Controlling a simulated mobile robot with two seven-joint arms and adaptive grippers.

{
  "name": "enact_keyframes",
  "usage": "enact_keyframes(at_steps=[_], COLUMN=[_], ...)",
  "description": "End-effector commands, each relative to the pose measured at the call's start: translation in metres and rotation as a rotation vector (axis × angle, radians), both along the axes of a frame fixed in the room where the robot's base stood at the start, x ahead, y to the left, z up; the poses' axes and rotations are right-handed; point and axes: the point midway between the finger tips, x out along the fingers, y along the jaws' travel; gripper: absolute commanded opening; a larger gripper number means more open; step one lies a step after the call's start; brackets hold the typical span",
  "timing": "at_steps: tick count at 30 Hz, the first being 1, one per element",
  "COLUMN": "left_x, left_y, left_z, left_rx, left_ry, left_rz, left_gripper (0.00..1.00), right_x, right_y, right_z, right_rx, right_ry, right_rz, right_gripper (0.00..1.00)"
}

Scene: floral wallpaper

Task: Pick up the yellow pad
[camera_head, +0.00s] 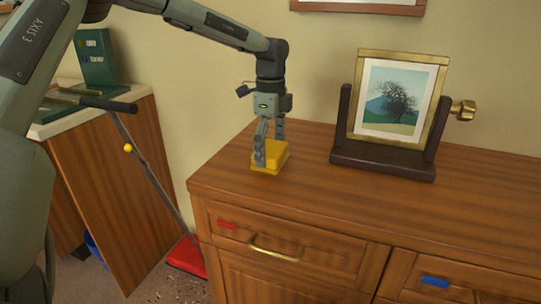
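The yellow pad (271,159) is a small, thick yellow block lying on the top of the wooden dresser (318,194), near its left end. My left gripper (266,160) points straight down at the pad, with its fingers low at the pad's left and back sides. The fingers partly hide the pad. I cannot tell whether they press on it or stand slightly apart from it. My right gripper is not in view.
A picture frame (393,97) on a dark stand (382,160) stands to the right on the dresser. Left of the dresser are a red-footed broom or dustpan (187,257) with a long handle and another wooden cabinet (112,190). The dresser's front centre is clear.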

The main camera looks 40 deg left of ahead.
Motion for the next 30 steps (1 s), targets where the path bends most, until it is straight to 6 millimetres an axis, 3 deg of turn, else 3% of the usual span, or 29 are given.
enact_keyframes(at_steps=[1, 9, 20, 27, 30], left_x=[0.0, 0.0, 0.0, 0.002, -0.017], left_y=[0.0, 0.0, 0.0, 0.0, 0.015], left_z=[0.0, 0.001, 0.007, 0.042, 0.054], left_rx=[0.0, 0.0, 0.001, 0.003, -0.001], left_ry=[0.0, 0.0, -0.002, -0.007, -0.004], left_rz=[0.0, 0.0, 0.0, 0.0, 0.002], left_gripper=[0.85, 0.54, 0.54, 0.54, 0.54], right_x=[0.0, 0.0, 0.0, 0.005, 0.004], right_y=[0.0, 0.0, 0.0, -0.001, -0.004], right_z=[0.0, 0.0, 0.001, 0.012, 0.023], right_rx=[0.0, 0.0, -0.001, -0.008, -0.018], right_ry=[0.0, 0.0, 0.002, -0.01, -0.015], right_rz=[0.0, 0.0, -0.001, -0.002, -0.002], right_gripper=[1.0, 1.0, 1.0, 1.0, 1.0])
